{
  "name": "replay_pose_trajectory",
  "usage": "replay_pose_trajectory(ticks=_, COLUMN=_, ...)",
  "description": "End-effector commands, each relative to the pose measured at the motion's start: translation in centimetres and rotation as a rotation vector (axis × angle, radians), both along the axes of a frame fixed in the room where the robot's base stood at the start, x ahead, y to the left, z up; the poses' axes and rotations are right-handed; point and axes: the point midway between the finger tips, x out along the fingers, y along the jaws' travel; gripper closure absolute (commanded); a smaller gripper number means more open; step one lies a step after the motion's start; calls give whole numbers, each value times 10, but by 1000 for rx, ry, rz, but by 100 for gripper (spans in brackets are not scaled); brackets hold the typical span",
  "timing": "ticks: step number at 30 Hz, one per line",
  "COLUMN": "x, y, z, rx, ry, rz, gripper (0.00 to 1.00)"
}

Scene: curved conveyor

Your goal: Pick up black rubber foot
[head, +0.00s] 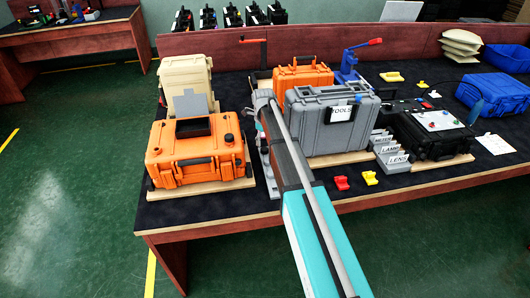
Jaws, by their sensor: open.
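I cannot make out a black rubber foot for certain in the head view. My arm reaches from the bottom edge up over the table between the orange case on the left (195,152) and the grey case labelled TOOLS (318,122). The fingers of my gripper do not show; my own arm seems to hide them. A small labelled grey box (397,166) stands right of the grey case, and I cannot see what its compartments hold.
The dark tabletop (225,208) has a wooden front edge. A beige case (185,77) and another orange case (302,76) stand behind. A black case (436,132), a blue case (492,94) and small red (341,183) and yellow (370,178) parts lie right.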

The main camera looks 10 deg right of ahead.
Motion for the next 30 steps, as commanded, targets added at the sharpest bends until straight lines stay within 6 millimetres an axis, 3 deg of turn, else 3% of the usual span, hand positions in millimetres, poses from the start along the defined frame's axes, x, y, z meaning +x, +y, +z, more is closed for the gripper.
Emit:
replay_pose_trajectory(ticks=10, x=0, y=-1, z=-6, rx=0, ry=0, rz=0, gripper=13)
replay_pose_trajectory(ticks=30, x=-1, y=-4, z=-51, rx=0, ry=0, rz=0, gripper=13)
